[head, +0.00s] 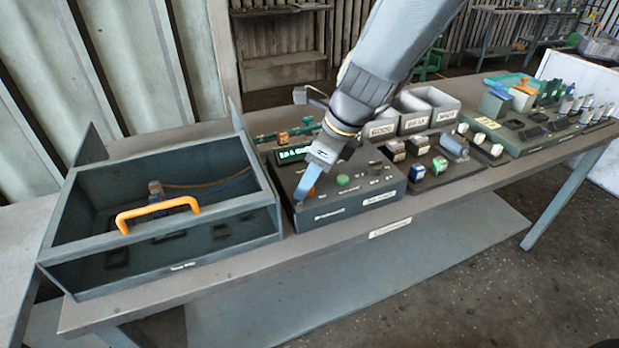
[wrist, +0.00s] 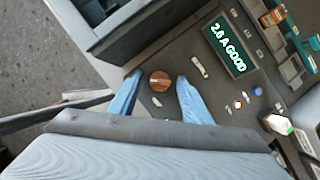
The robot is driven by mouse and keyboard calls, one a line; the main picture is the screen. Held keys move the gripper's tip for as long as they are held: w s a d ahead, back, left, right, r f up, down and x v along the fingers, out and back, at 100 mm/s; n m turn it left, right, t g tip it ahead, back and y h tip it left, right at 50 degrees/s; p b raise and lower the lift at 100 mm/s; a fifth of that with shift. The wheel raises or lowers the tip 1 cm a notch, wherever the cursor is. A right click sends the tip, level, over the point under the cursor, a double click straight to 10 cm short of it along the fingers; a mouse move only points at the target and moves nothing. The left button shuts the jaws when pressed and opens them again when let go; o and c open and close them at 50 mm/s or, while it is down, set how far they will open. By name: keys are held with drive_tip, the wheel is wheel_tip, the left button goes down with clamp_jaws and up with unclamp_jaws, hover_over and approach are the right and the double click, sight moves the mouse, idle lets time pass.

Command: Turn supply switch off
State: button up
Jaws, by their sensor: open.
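The control box (head: 335,208) stands on the bench with a lit display (head: 293,153); in the wrist view the display (wrist: 228,46) reads "2.6 A GOOD". A round orange-brown knob (wrist: 159,81) with a slot or bar across it sits on the box's top panel and looks like the supply switch; its label is not readable. My gripper (head: 307,184) is low over the near left part of the panel. In the wrist view my gripper (wrist: 158,92) is open, with one blue finger on each side of the knob. Contact with the knob cannot be told.
An open-framed dark enclosure (head: 160,245) with an orange handle (head: 157,213) stands close on the left. A green button (head: 343,180) is on the panel to the right. Grey bins (head: 411,113) and small parts (head: 440,165) fill the bench further right.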

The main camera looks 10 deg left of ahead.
drive_tip(key=c, duration=1)
drive_tip(key=shift+c, duration=0.2)
